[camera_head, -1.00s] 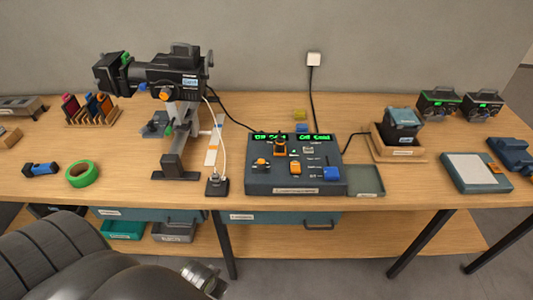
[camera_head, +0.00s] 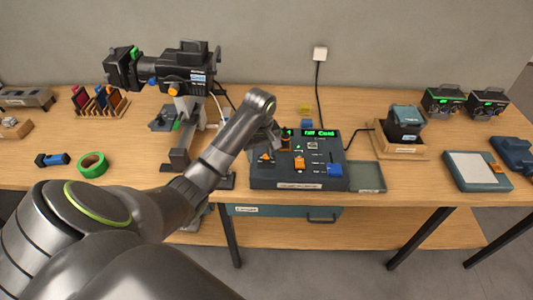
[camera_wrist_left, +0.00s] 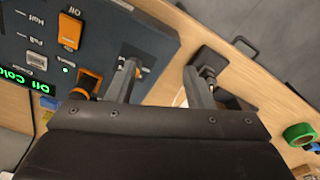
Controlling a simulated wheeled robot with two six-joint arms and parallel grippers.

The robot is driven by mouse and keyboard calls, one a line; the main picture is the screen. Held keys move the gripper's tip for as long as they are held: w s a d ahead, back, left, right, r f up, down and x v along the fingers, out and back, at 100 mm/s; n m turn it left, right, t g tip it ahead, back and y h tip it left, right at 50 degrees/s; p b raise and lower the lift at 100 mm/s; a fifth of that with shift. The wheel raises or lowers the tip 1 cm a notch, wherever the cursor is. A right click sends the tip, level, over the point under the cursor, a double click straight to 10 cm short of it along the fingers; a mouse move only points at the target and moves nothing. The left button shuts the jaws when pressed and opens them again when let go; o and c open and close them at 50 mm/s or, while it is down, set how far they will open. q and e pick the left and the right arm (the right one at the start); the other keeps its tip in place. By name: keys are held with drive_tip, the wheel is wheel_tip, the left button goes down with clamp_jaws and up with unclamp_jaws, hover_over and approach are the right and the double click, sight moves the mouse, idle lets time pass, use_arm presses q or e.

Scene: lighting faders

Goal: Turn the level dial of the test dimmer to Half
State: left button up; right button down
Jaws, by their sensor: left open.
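The test dimmer appears to be the dark control box (camera_head: 300,183) at the table's front, with green displays (camera_head: 320,132) reading in part "Off Cold". I cannot tell for certain which is the level dial. In the left wrist view the box is inverted, with Off, Half and Full labels near the orange switch (camera_wrist_left: 70,30). My left gripper (camera_head: 270,140) is above the box's left side. Its fingers (camera_wrist_left: 168,75) are apart and hold nothing; one overlaps the dial area.
A spotlight on a stand (camera_head: 185,75) stands left of the box, close to my left arm. A grey-green tray (camera_head: 367,177) adjoins the box's right side. A wooden tray (camera_head: 415,153) holds a dark block behind it. Green tape (camera_head: 93,165) lies at left.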

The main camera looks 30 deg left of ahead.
use_arm(q)
drive_tip(key=w+a+r+n, duration=0.2)
drive_tip(key=w+r+n, duration=0.2)
drive_tip(key=w+r, duration=0.45)
drive_tip(key=b, duration=0.5)
approach(266, 156)
drive_tip(key=shift+g+h, duration=0.3)
drive_tip(key=shift+h, duration=0.1)
drive_tip(key=f, duration=0.2)
drive_tip(key=f+p, duration=0.1)
drive_tip(key=f, duration=0.2)
drive_tip(key=f+p, duration=0.1)
drive_tip(key=f, duration=0.1)
drive_tip(key=shift+w+a+f, duration=0.2)
drive_tip(key=shift+w+a, duration=0.05)
drive_tip(key=shift+f, duration=0.7)
drive_tip(key=shift+c, duration=0.4)
drive_tip(key=c, duration=0.9)
